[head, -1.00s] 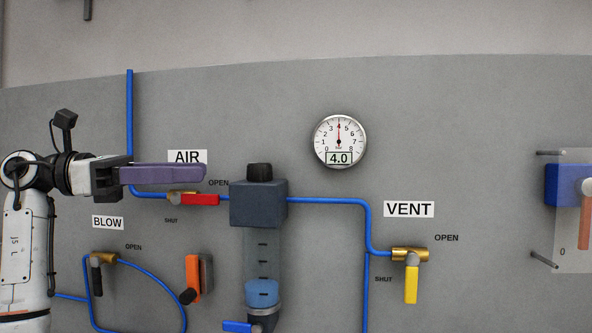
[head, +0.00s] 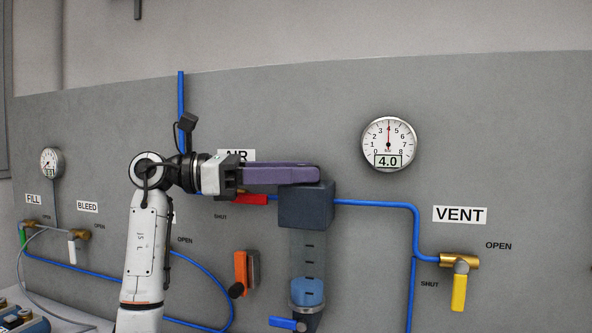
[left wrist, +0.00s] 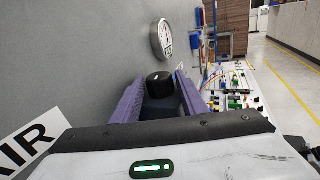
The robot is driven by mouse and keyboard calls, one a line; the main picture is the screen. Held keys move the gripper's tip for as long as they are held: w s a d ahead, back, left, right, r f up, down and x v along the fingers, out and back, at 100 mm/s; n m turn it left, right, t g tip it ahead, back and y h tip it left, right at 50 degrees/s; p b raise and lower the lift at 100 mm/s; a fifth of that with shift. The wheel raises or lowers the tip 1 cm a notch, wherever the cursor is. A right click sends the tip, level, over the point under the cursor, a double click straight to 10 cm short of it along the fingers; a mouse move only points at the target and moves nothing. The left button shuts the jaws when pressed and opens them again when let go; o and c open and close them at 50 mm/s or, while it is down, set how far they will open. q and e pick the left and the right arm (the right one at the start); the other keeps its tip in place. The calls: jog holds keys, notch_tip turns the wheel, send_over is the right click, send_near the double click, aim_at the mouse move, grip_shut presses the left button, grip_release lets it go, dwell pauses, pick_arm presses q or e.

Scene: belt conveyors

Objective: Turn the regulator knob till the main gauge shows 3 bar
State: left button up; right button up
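The main gauge (head: 388,143) is a round white dial with its red needle straight up at 4 and a display reading 4.0. It also shows in the left wrist view (left wrist: 161,40). The dark regulator block (head: 306,208) stands on the blue line below and left of it. My left gripper (head: 316,174) reaches over the block's top and hides the knob in the head view. In the left wrist view the black knob (left wrist: 158,79) shows between the two open purple fingers. I cannot tell whether they touch it. My right gripper is not in view.
A red AIR handle (head: 250,199) is under my left gripper. An orange handle (head: 241,270) is left of the clear bowl (head: 308,290). A yellow VENT handle (head: 459,291) is lower right. The wall between block and gauge is clear.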

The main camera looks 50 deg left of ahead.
pick_arm(q)
jog(key=c, duration=0.8)
jog(key=shift+o, duration=0.2)
jog(key=shift+f+n+t+y+b, duration=0.2)
jog(key=shift+n+t+y+b, duration=0.3)
jog(key=shift+b, duration=0.3)
jog(key=n+y+b, duration=0.1)
jog(key=n+t+y+b, duration=0.1)
jog(key=y, duration=0.1)
jog(key=shift+s+d, duration=0.15)
jog(key=shift+d, duration=0.1)
jog(key=shift+d+n+t+y+b, duration=0.1)
jog(key=shift+n+t+y+b, duration=0.25)
jog(key=shift+y, duration=0.25)
jog(key=shift+d+r+n+t+y, duration=0.1)
jog(key=shift+n+t+y, duration=0.25)
jog(key=shift+n+y, duration=0.55)
jog(key=shift+d+r+n+y, duration=0.15)
jog(key=shift+n+y, duration=0.7)
jog(key=shift+y, duration=0.85)
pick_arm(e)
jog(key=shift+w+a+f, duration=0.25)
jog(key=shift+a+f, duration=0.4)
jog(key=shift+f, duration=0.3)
pick_arm(q)
jog(key=shift+n+y, duration=0.3)
jog(key=shift+y, duration=0.2)
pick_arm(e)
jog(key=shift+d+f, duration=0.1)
